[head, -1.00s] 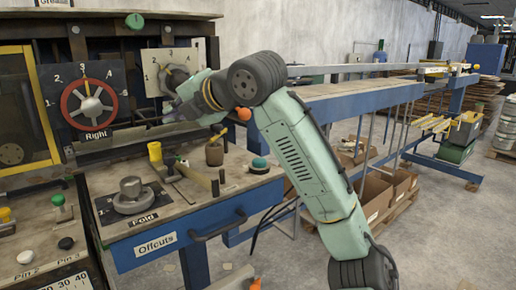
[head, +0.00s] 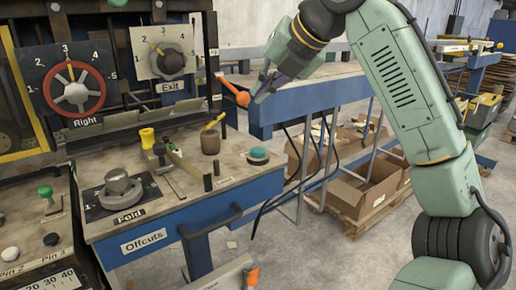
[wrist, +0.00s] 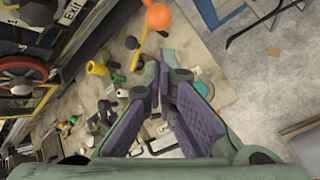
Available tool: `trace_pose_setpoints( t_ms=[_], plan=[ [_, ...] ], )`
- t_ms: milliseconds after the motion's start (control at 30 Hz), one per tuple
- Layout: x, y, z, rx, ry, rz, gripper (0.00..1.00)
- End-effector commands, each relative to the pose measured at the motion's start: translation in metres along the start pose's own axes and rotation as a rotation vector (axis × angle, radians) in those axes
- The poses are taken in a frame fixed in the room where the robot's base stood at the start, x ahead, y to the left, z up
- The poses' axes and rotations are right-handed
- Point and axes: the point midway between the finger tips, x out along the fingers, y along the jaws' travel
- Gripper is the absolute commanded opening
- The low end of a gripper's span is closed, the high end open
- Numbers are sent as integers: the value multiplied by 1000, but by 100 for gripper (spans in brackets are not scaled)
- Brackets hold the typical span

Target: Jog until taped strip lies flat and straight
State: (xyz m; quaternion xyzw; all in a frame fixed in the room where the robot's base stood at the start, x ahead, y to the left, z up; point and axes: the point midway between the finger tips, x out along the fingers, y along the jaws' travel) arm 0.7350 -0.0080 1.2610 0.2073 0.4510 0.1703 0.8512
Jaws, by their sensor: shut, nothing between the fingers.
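An orange ball knob (head: 243,98) sits on a short orange lever at the right edge of the machine; it also shows in the wrist view (wrist: 158,17). My gripper (head: 263,90) is just right of this knob, apart from it as far as I can tell. Its fingers (wrist: 162,65) come together at the tips, with nothing between them. The red-rimmed Right wheel (head: 74,89) has its yellow mark near 3. The Exit dial (head: 167,60) has its yellow mark at the upper left. I cannot make out a taped strip in either view.
The bench (head: 215,186) holds a round Fold knob (head: 120,187), a yellow-topped piece (head: 147,138), a brown pot (head: 210,142) and a teal button (head: 259,155). A blue-sided table (head: 290,110) runs behind my gripper. Cardboard boxes (head: 365,190) stand below.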

Motion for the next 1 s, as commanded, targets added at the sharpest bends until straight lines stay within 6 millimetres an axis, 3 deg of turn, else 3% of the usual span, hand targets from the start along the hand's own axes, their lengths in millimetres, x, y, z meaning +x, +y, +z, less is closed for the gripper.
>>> trace_pose_setpoints(
  t_ms=[267, 700, 1000],
  plan=[
    [12, -9, -8, 1, -1, -1, 0],
    [55, -39, -40, 0, 1, 2, 0],
    [61, -44, -44, 1, -1, 1, 0]
  ],
)
